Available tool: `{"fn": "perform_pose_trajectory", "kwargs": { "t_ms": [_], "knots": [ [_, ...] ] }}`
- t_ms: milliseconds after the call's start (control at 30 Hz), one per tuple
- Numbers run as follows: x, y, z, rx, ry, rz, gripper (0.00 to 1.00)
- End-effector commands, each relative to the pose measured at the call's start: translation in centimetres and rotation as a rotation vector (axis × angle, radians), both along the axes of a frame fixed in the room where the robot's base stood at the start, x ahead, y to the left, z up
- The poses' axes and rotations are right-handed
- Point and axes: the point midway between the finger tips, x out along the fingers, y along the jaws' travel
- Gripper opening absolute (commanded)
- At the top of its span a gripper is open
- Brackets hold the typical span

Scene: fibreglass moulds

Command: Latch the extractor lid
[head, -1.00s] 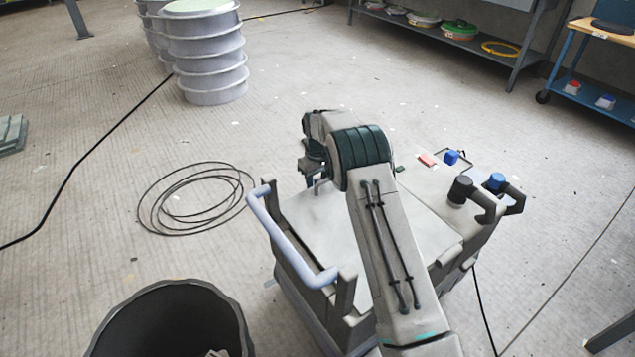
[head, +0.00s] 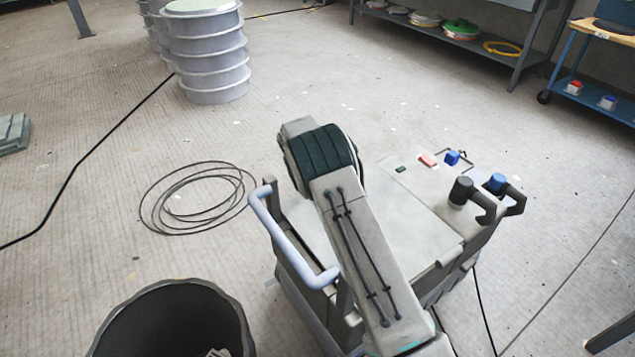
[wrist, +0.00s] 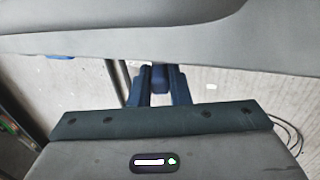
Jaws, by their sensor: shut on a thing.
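The grey extractor stands on the floor in the middle of the head view, with its flat lid (head: 412,222) on top, lying down as far as I can see. My arm crosses in front of it and hides my gripper there. In the wrist view my gripper (wrist: 160,88) shows two dark blue fingers, shut on a small blue piece (wrist: 160,76) that looks like a latch. The far end of this piece is hidden behind a pale grey edge (wrist: 100,38) across the top, which looks like part of the extractor. Whether the latch is engaged cannot be seen.
A lilac push handle (head: 285,240) sticks out on the extractor's left side. Black and blue knobs (head: 480,190) stand at its right. A dark bin (head: 170,320) stands at the front left. A coiled cable (head: 195,195) lies on open floor to the left.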

Motion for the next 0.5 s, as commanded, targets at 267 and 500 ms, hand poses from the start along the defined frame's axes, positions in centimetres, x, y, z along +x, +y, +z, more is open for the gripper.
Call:
{"fn": "perform_pose_trajectory", "kwargs": {
  "t_ms": [267,500],
  "knots": [
    [-0.28,0.45,-0.25,-0.112,-0.073,0.002,0.00],
    [-0.31,0.44,-0.28,-0.148,-0.098,0.001,0.00]
  ]
}}
